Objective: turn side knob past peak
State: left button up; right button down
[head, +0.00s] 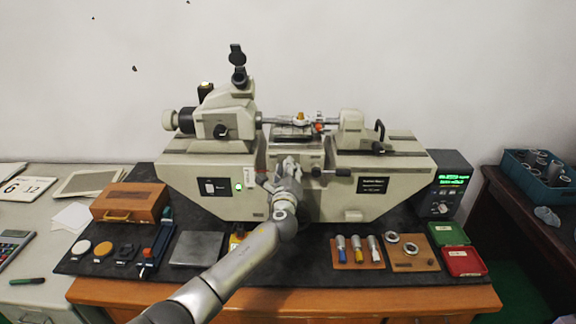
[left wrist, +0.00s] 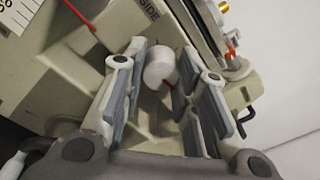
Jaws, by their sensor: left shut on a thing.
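The side knob (left wrist: 160,68) is a pale, round knob on the front of the beige measuring machine (head: 200,182). It shows in the left wrist view near a "SIDE" label (left wrist: 150,10), with a small red mark at its lower right. My left gripper (head: 287,170) reaches the machine's front middle, and its fingers (left wrist: 163,80) are shut on the side knob from both sides. In the head view the gripper and arm hide the knob. My right gripper is not in view.
A green-lit readout box (head: 447,185) stands right of the machine. A wooden box (head: 128,203) and flat grey plate (head: 197,248) lie left. Tools on a brown board (head: 358,258) and open red-green case (head: 465,261) lie right. A blue bin (head: 540,185) is farther right.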

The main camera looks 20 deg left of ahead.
pick_arm(q)
jog(key=shift+r+m+p, duration=0.1)
jog(key=shift+m+p, duration=0.55)
jog(key=shift+m, duration=0.45)
jog(key=o, duration=1)
jog(key=shift+o, duration=0.2)
jog(key=v, duration=1.2)
